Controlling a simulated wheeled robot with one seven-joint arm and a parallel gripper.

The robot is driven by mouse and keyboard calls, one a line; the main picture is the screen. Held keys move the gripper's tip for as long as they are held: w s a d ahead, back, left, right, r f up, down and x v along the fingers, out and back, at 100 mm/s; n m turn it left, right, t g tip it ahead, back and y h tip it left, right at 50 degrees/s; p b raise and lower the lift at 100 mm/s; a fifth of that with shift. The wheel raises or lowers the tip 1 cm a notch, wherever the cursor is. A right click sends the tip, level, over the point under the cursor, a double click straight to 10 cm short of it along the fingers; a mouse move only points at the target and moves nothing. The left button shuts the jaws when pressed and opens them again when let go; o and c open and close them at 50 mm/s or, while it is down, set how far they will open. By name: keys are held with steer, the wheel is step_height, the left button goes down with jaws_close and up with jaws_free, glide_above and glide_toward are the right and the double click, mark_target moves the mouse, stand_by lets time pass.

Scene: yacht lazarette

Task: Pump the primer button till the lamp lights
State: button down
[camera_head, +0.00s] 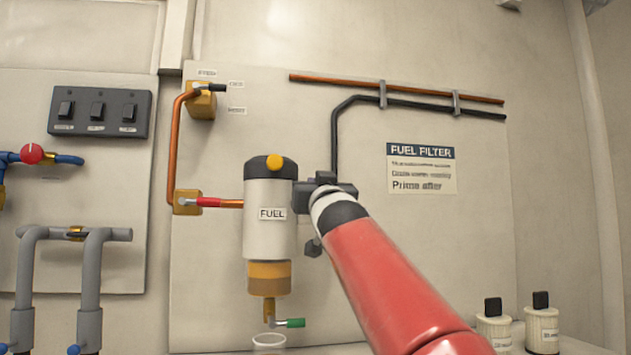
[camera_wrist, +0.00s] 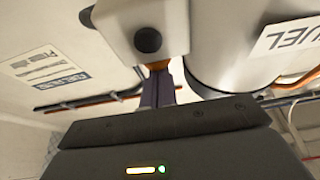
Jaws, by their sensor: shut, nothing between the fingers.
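The fuel filter (camera_head: 268,230) is a pale canister with a black cap on the back panel, and its label also shows in the wrist view (camera_wrist: 290,36). I cannot pick out the lamp for certain.
A fuel filter sign (camera_head: 422,168) is right of my arm. Copper and black pipes run above. A green-handled drain (camera_head: 290,323) and a cup (camera_head: 269,341) are under the filter.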

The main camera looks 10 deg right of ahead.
step_height(320, 180, up, 5)
steer(key=p, duration=0.3)
steer(key=f+b+v, duration=0.1)
steer(key=b+v, duration=0.3)
steer(key=v, duration=0.7)
steer(key=shift+w, duration=0.25)
steer(key=shift+r, duration=0.2)
steer(key=shift+w+a+r+n+b, duration=0.2)
steer(key=shift+r+n+b, duration=0.1)
steer(key=shift+r, duration=0.15)
steer(key=shift+w+a+r+n+b, duration=0.15)
steer(key=shift+r+n+b, duration=0.15)
steer(key=shift+r, duration=0.2)
